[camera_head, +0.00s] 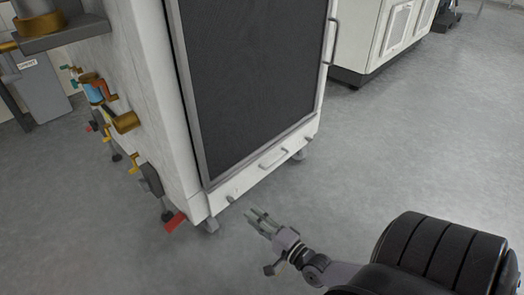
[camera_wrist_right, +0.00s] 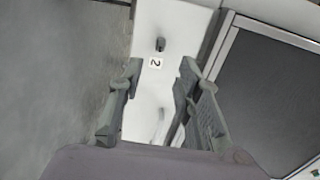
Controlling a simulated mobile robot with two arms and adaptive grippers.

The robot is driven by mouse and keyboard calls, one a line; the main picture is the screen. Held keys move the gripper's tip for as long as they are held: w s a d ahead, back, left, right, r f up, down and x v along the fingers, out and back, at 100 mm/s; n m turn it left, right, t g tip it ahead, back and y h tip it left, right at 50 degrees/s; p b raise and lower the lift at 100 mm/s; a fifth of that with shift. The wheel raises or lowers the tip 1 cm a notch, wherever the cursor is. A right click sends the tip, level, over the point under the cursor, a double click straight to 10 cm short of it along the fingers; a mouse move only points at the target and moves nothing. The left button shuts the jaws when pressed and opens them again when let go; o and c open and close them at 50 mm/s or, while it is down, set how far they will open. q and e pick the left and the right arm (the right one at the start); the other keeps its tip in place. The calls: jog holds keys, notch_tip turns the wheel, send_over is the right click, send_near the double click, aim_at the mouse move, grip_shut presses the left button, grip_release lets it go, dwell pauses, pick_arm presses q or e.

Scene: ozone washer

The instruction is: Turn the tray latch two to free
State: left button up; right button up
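Tray latch two (camera_wrist_right: 160,44) is a small dark knob on the white tray front, beside a printed "2" label (camera_wrist_right: 155,63). In the head view, latch two (camera_head: 231,198) is at the lower left of the machine's front. My right gripper (camera_head: 254,213) is open and empty, in front of and slightly below that latch. In the right wrist view its fingers (camera_wrist_right: 161,67) lie on either side of the label, with the latch just beyond the tips; I see no contact. My left gripper is not in view.
The tray handle (camera_head: 272,157) sits right of latch two on the tray front (camera_head: 255,173), below the large dark door (camera_head: 250,70). Valves and pipes (camera_head: 125,122) stick out of the machine's left side. The floor in front is clear.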

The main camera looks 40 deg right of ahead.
jog(key=shift+s+d, duration=0.1)
jog(key=shift+s, duration=1.35)
